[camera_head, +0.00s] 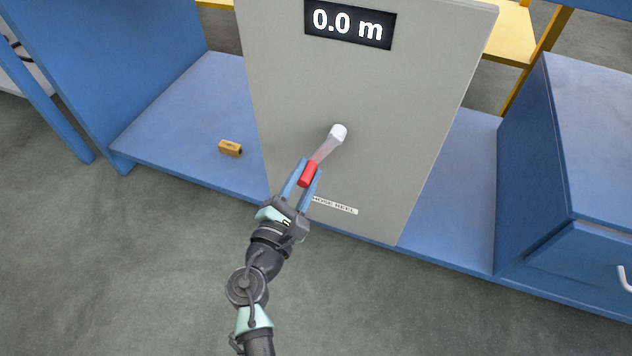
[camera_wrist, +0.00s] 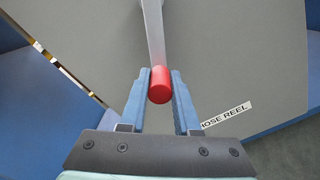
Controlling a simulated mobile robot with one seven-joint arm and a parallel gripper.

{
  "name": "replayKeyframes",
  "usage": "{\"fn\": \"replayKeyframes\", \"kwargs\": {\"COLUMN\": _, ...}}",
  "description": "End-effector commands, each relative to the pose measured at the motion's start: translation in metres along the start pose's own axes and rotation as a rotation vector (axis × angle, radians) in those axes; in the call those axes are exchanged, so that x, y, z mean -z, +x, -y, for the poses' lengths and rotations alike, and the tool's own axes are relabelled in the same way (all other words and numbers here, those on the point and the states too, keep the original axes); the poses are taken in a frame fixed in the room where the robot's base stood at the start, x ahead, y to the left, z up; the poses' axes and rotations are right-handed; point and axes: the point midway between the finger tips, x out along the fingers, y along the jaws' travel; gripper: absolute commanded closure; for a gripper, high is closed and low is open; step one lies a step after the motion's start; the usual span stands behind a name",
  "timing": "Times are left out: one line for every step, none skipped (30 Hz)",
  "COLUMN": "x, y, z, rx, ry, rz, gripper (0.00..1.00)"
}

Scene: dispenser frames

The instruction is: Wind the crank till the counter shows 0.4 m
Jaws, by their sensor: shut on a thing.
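A grey panel (camera_head: 405,110) labelled hose reel stands upright on a blue bench. Its black counter (camera_head: 349,24) reads 0.0 m. The crank arm (camera_head: 327,148) runs from a white hub (camera_head: 338,132) on the panel down and left to a red handle (camera_head: 308,174). My gripper (camera_head: 303,179) is shut on the red handle, with a blue finger on either side. In the wrist view the red handle (camera_wrist: 160,85) sits between the fingertips, and the crank arm (camera_wrist: 154,35) extends up out of the picture. The counter is out of the wrist view.
A small yellow-brown block (camera_head: 230,148) lies on the blue bench (camera_head: 185,125) left of the panel. A blue drawer cabinet (camera_head: 575,170) stands at the right. The grey floor in front is clear.

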Motion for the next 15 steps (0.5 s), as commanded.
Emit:
{"fn": "replayKeyframes", "kwargs": {"x": 0.003, "y": -0.001, "z": -0.004, "rx": -0.003, "ry": 0.047, "rz": -0.001, "gripper": 1.0}}
{"fn": "replayKeyframes", "kwargs": {"x": 0.003, "y": -0.001, "z": -0.007, "rx": -0.003, "ry": 0.075, "rz": -0.001, "gripper": 1.0}}
{"fn": "replayKeyframes", "kwargs": {"x": 0.003, "y": -0.001, "z": -0.01, "rx": -0.003, "ry": 0.112, "rz": -0.001, "gripper": 1.0}}
{"fn": "replayKeyframes", "kwargs": {"x": 0.004, "y": -0.001, "z": -0.013, "rx": -0.003, "ry": 0.142, "rz": -0.002, "gripper": 1.0}}
{"fn": "replayKeyframes", "kwargs": {"x": 0.004, "y": -0.001, "z": -0.015, "rx": -0.003, "ry": 0.17, "rz": -0.002, "gripper": 1.0}}
{"fn": "replayKeyframes", "kwargs": {"x": 0.003, "y": -0.001, "z": -0.018, "rx": -0.003, "ry": 0.208, "rz": -0.001, "gripper": 1.0}}
{"fn": "replayKeyframes", "kwargs": {"x": 0.003, "y": -0.001, "z": -0.021, "rx": -0.003, "ry": 0.237, "rz": -0.002, "gripper": 1.0}}
{"fn": "replayKeyframes", "kwargs": {"x": 0.003, "y": -0.001, "z": -0.023, "rx": -0.003, "ry": 0.265, "rz": -0.002, "gripper": 1.0}}
{"fn": "replayKeyframes", "kwargs": {"x": 0.003, "y": -0.001, "z": -0.027, "rx": -0.004, "ry": 0.303, "rz": -0.002, "gripper": 1.0}}
{"fn": "replayKeyframes", "kwargs": {"x": 0.003, "y": -0.001, "z": -0.029, "rx": -0.004, "ry": 0.332, "rz": -0.002, "gripper": 1.0}}
{"fn": "replayKeyframes", "kwargs": {"x": 0.002, "y": -0.001, "z": -0.032, "rx": -0.004, "ry": 0.361, "rz": -0.003, "gripper": 1.0}}
{"fn": "replayKeyframes", "kwargs": {"x": 0.001, "y": -0.001, "z": -0.035, "rx": -0.003, "ry": 0.399, "rz": -0.002, "gripper": 1.0}}
{"fn": "replayKeyframes", "kwargs": {"x": 0.001, "y": -0.001, "z": -0.037, "rx": -0.003, "ry": 0.426, "rz": -0.002, "gripper": 1.0}}
{"fn": "replayKeyframes", "kwargs": {"x": 0.0, "y": -0.001, "z": -0.039, "rx": -0.003, "ry": 0.456, "rz": -0.002, "gripper": 1.0}}
{"fn": "replayKeyframes", "kwargs": {"x": -0.001, "y": -0.001, "z": -0.043, "rx": -0.004, "ry": 0.494, "rz": -0.003, "gripper": 1.0}}
